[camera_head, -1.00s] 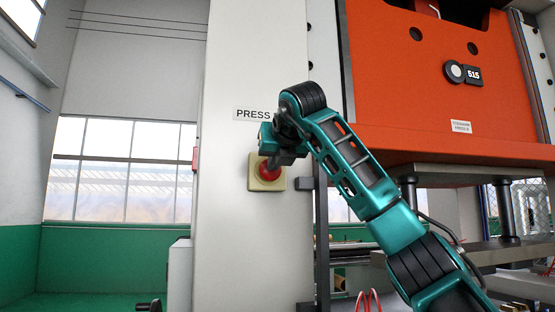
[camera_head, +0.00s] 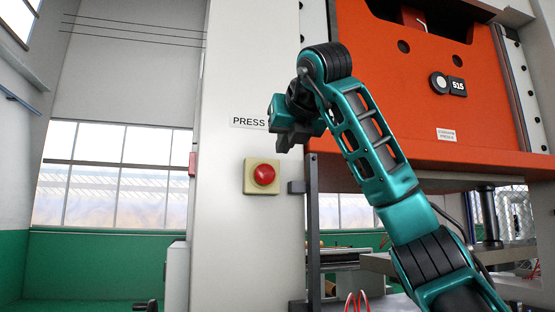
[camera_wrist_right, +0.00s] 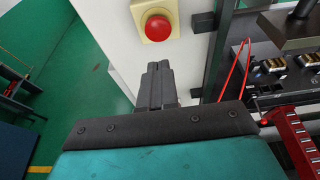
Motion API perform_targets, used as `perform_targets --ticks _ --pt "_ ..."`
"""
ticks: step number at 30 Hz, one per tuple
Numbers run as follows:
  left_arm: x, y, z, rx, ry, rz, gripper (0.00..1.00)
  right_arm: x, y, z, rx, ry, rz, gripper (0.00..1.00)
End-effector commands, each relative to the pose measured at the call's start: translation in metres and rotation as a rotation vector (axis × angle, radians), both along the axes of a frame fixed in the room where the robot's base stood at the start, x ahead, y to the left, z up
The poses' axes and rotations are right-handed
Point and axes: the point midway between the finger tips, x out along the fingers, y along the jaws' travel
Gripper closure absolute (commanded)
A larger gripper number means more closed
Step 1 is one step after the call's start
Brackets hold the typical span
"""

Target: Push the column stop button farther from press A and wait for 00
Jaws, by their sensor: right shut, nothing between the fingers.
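The red stop button (camera_head: 263,174) sits in a pale yellow square box (camera_head: 252,189) on the light grey press column (camera_head: 222,240). In the right wrist view the whole button (camera_wrist_right: 157,28) shows beyond my fingers. My right gripper (camera_head: 284,147) is shut and empty, up and to the right of the button and apart from it. Its closed fingers also show in the right wrist view (camera_wrist_right: 157,68). A small dark display (camera_head: 457,87) on the orange ram appears to read 515. My left gripper is out of view.
The orange press ram (camera_head: 385,125) fills the upper right, behind my right arm. A dark bracket and post (camera_head: 313,220) stand just right of the column. Red cables (camera_wrist_right: 235,70) and a red rack (camera_wrist_right: 295,140) lie at right in the wrist view. Space left of the column is open.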

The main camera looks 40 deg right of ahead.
Motion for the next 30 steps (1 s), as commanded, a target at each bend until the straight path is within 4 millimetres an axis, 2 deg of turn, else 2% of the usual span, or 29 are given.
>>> perform_targets --ticks 3,7,24,27,30 --pt "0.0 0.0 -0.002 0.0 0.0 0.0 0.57 -0.011 0.007 0.004 -0.001 -0.002 0.002 1.0" --pt "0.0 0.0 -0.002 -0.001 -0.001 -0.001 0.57 -0.016 0.009 0.006 -0.001 -0.001 0.001 1.0" --pt "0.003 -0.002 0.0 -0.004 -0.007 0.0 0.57 -0.016 0.009 0.006 -0.001 -0.001 0.001 1.0" --pt "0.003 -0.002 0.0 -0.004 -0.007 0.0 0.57 -0.008 0.015 0.001 -0.007 0.01 0.025 1.0" --pt "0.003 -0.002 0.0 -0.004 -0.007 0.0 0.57 0.016 0.036 -0.016 -0.025 0.042 0.113 1.0"
